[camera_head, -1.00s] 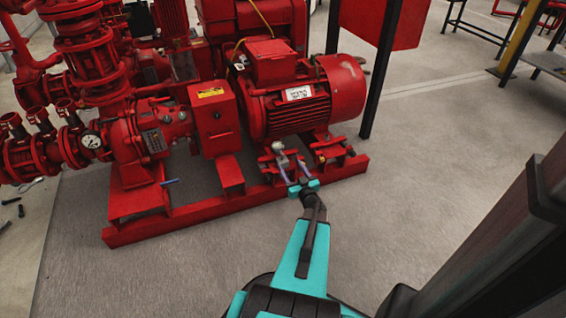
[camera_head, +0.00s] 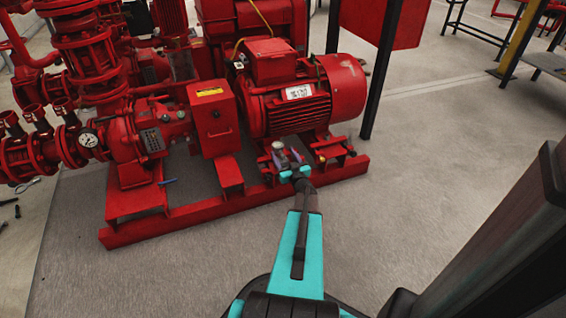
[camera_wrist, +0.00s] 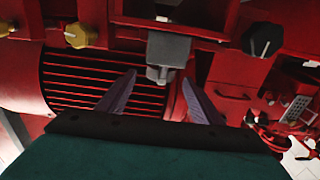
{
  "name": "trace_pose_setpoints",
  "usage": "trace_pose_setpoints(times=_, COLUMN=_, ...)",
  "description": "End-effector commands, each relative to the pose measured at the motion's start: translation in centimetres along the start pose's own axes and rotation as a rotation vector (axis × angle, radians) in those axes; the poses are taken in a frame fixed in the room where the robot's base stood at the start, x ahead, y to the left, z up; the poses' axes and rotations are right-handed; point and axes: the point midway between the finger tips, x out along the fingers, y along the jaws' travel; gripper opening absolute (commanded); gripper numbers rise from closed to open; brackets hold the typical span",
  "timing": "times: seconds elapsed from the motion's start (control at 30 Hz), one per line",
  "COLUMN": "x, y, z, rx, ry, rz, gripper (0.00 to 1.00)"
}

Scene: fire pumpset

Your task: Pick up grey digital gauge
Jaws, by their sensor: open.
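The grey digital gauge (camera_wrist: 168,48) is a small blocky grey piece with a narrower lower end at the top middle of the wrist view. In the head view, a small grey piece (camera_head: 278,147) that looks like it shows at the red base below the motor. My gripper (camera_wrist: 159,76) is open, its two purple fingers spread. In the wrist view the gauge's lower end lies about between the fingertips, and I cannot tell whether they touch it. In the head view my gripper (camera_head: 287,158) is right beside the grey piece, whose lower part is partly hidden.
The red motor (camera_head: 295,105) and a red box (camera_head: 213,115) stand close behind. In the wrist view, a yellow-based knob (camera_wrist: 77,36) and a black knob (camera_wrist: 262,40) flank the gauge. A red base frame (camera_head: 190,212) runs along the front.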

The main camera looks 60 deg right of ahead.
Motion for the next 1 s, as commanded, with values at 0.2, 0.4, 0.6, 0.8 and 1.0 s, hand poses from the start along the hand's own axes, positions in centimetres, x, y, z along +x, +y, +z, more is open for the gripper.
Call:
trace_pose_setpoints(times=0.2, x=0.2, y=0.0, z=0.1, rx=0.000, ry=0.000, rz=0.000, gripper=0.60)
trace_pose_setpoints(times=0.4, x=1.6, y=-0.1, z=0.2, rx=-0.001, ry=0.002, rz=-0.001, gripper=0.60)
trace_pose_setpoints(times=0.6, x=3.6, y=-0.1, z=0.3, rx=-0.001, ry=0.002, rz=-0.001, gripper=0.60)
trace_pose_setpoints(times=0.8, x=5.1, y=-0.1, z=0.1, rx=-0.001, ry=0.000, rz=-0.001, gripper=0.60)
trace_pose_setpoints(times=1.0, x=5.2, y=-0.1, z=-0.1, rx=0.000, ry=0.000, rz=0.000, gripper=0.60)
